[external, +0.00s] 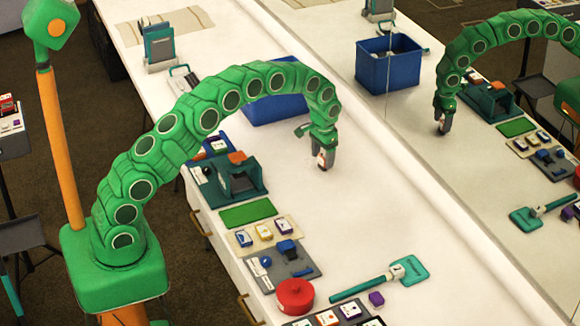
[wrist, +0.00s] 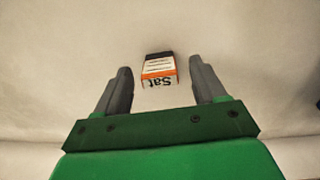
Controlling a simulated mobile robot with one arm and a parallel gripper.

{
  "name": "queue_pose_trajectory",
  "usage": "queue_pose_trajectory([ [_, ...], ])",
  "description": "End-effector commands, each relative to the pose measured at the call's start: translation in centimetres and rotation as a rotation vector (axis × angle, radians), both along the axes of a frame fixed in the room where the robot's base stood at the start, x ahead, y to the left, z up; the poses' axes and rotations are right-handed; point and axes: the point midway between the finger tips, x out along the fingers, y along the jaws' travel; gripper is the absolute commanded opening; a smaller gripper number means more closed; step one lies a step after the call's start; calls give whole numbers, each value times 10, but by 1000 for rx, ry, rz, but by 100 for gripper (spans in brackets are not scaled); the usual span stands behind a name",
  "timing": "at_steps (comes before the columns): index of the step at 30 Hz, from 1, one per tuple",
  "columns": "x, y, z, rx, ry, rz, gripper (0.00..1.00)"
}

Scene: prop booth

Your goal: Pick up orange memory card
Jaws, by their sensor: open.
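A small block-like card (wrist: 158,69) with a black top, a white label, an orange band and upside-down letters "Sat" lies on the pale table in the wrist view. It sits ahead of the gap between my fingertips, roughly centred, and I see no contact. My gripper (wrist: 160,80) is open, with one grey finger on each side. In the external view my gripper (external: 326,156) points down over the white tabletop, and the card is hard to make out beside the fingertips.
A teal device (external: 238,183) with an orange top, a green mat (external: 248,214) and a tray of small cards (external: 264,232) line the table's front edge. A blue bin (external: 268,108) stands behind my arm. A mirror (external: 450,165) borders the right side.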

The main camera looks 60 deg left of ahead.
Motion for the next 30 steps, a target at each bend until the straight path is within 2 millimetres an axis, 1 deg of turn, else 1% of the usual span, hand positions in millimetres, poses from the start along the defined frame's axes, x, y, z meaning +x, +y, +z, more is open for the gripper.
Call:
queue_pose_trajectory([
  [1, -1, 0, -8, 0, 3, 0, 70],
  [5, -1, 0, -22, 0, 2, 0, 70],
  [12, 0, 0, -24, 0, 0, 0, 70],
  [14, 0, 0, -23, 0, 0, 0, 63],
  [24, 0, 0, -23, 0, 1, 0, 11],
  [30, 0, 0, -23, 0, 1, 0, 11],
])
